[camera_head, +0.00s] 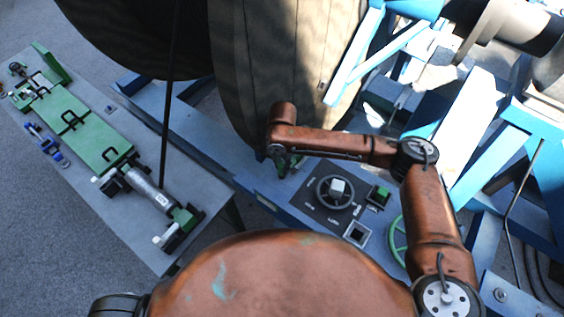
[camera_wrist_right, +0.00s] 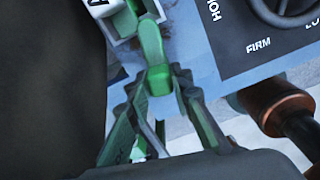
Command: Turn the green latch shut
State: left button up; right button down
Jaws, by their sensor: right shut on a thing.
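The green latch (camera_wrist_right: 152,45) is a narrow handle in the right wrist view, beside the edge of the blue control deck. My right gripper (camera_wrist_right: 160,84) is shut on its lower end, with one finger on each side. In the head view my right gripper (camera_head: 281,163) is at the back left of the dark control panel, below the reel. The arm hides most of the latch there. My left gripper is not in view.
The dark panel (camera_head: 308,197) holds a round handwheel (camera_head: 322,203) and a green button (camera_head: 379,193). The big reel (camera_head: 285,60) stands close behind my gripper. A grey bench (camera_head: 125,228) with green fixtures is at the left. Blue frames (camera_head: 478,125) crowd the right.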

jog(key=shift+w+r+n+p, duration=0.15)
jog(key=shift+n+p, duration=0.35)
jog(key=shift+n, duration=0.6)
jog(key=c, duration=1.7)
grip_release()
notch_tip(320, 180, up, 12)
jog(key=shift+f, duration=0.1)
